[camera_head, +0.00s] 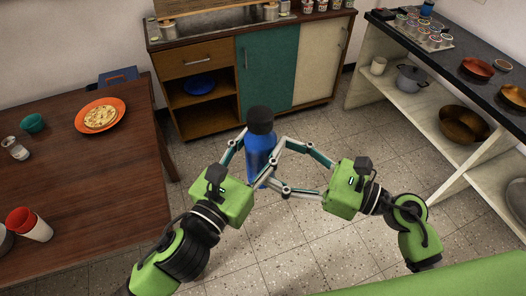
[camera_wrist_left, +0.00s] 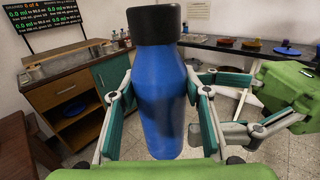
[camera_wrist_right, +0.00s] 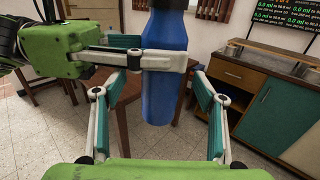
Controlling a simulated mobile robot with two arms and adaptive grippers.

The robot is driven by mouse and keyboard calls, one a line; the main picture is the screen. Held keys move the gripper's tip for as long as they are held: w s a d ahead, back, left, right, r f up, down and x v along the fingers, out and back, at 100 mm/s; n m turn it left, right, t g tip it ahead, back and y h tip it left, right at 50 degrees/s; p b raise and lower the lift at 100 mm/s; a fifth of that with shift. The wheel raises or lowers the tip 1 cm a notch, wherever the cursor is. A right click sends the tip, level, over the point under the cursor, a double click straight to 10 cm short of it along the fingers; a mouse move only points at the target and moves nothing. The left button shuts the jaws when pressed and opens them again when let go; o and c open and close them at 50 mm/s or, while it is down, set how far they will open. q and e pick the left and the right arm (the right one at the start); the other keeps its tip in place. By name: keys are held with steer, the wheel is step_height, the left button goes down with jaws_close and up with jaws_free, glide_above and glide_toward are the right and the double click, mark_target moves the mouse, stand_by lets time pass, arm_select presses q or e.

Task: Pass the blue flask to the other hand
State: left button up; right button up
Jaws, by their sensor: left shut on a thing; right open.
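The blue flask (camera_head: 259,152) with a black cap is upright in the air in the middle of the head view. My left gripper (camera_head: 256,161) is shut on its body; the flask fills the middle of the left wrist view (camera_wrist_left: 164,100). My right gripper (camera_head: 277,162) comes from the right and is open, its fingers spread either side of the flask. In the right wrist view the flask (camera_wrist_right: 162,90) is between the open fingers with gaps at both sides.
A brown table (camera_head: 100,175) at left bears an orange plate (camera_head: 82,120), a green bowl (camera_head: 32,123) and cups. A cabinet (camera_head: 265,70) stands behind. A dark counter (camera_head: 455,60) with a pot (camera_head: 412,78) and bowls on its shelves is at right. The floor below the flask is clear.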

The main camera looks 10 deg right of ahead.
mark_target(259, 153)
arm_select(q)
steer(key=shift+r, duration=0.1)
arm_select(e)
steer(key=shift+x, duration=2.7)
steer(key=c, duration=1.4)
arm_select(q)
steer(key=o, duration=1.6)
arm_select(e)
steer(key=shift+c, duration=1.2)
arm_select(q)
steer(key=shift+s, duration=0.1)
steer(key=shift+s+a, duration=0.25)
steer(key=v, duration=0.6)
steer(key=shift+s+a, duration=0.2)
steer(key=shift+s, duration=0.05)
